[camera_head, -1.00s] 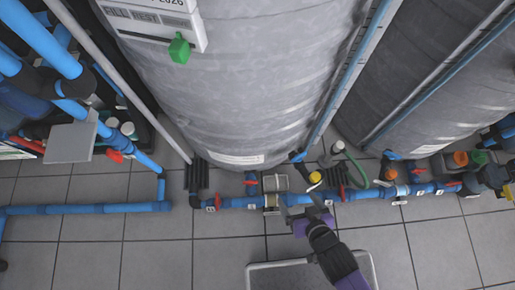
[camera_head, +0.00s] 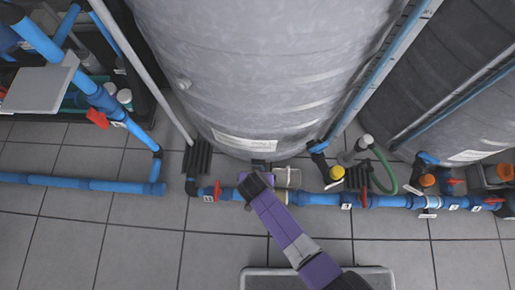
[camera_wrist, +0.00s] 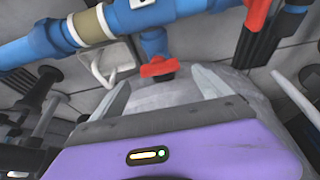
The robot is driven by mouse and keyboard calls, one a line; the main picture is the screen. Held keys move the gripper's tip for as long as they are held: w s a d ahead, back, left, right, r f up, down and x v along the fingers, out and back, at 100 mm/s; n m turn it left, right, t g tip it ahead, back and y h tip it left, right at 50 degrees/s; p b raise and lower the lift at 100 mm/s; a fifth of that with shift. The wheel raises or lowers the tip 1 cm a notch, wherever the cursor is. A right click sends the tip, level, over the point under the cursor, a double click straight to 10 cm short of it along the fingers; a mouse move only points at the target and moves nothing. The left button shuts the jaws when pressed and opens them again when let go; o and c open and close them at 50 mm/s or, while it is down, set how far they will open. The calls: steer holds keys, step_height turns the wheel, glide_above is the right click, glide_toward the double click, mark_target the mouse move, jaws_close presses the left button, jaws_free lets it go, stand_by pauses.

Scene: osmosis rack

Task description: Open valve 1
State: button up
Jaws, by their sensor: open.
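A red valve handle (camera_wrist: 158,68) sits on a short blue branch below the blue pipe in the wrist view. I cannot read a number on it, so I cannot tell if it is valve 1. My gripper (camera_wrist: 157,76) is open, with one finger on each side of this handle; contact is not clear. In the head view my gripper (camera_head: 256,186) is over the blue floor pipe (camera_head: 320,199) in front of the large grey tank, and its fingers and the handle are hidden. Another red handle (camera_head: 217,190) stands left of it, with a small label.
The grey tank (camera_head: 250,70) rises close behind the pipe. A red handle (camera_head: 363,195) and a yellow-capped fitting (camera_head: 336,173) stand to the right. A second red handle (camera_wrist: 257,14) is near the wrist view's top. Tiled floor (camera_head: 130,240) is clear at front left.

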steer(key=b+x, duration=0.2)
steer(key=x, duration=0.3)
steer(key=c, duration=1.4)
steer(key=shift+o, duration=0.2)
